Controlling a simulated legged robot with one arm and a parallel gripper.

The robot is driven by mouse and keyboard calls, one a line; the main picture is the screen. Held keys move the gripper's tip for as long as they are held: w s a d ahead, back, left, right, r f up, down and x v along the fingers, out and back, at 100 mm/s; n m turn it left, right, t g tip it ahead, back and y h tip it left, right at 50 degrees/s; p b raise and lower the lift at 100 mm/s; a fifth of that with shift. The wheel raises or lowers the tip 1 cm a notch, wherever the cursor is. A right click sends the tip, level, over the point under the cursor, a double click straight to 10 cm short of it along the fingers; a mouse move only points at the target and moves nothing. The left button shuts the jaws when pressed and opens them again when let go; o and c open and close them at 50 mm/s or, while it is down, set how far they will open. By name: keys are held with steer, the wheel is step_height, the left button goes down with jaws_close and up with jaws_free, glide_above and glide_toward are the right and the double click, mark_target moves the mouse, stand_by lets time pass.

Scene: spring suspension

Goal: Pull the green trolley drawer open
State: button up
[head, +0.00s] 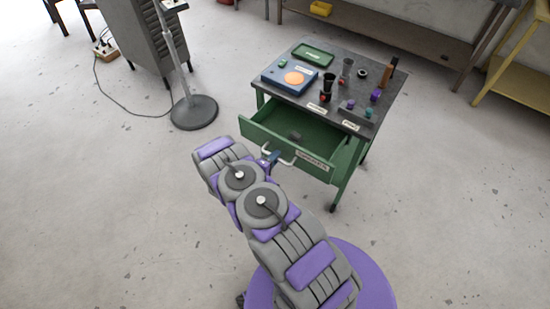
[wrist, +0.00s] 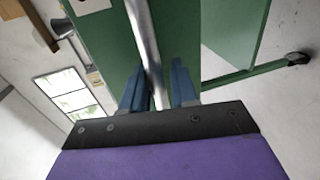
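The green trolley (head: 349,170) stands ahead with its drawer (head: 262,138) pulled out toward me. The drawer's inside shows, with a small dark object (head: 295,135) in it. A pale metal handle (head: 289,160) is on the drawer front, beside a white label. My gripper (head: 271,157) is at this handle, partly hidden by my arm. In the wrist view the handle bar (wrist: 143,36) runs between the blue fingers of my gripper (wrist: 160,88). The fingers are close on either side of the bar and look shut on it.
The trolley's dark top (head: 338,100) carries a blue box, a green tray, dark cups and small knobs. A stand with a round base (head: 194,112) and a grey cabinet (head: 140,35) are at the left. The floor around the trolley is largely clear.

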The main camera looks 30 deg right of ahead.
steer(key=shift+o, duration=1.3)
steer(key=shift+s+a, duration=0.15)
steer(key=shift+a, duration=0.4)
steer(key=p+v, duration=0.2)
steer(key=v, duration=1.6)
steer(key=shift+a+p, duration=0.3)
steer(key=shift+a, duration=0.05)
steer(key=shift+d, duration=0.3)
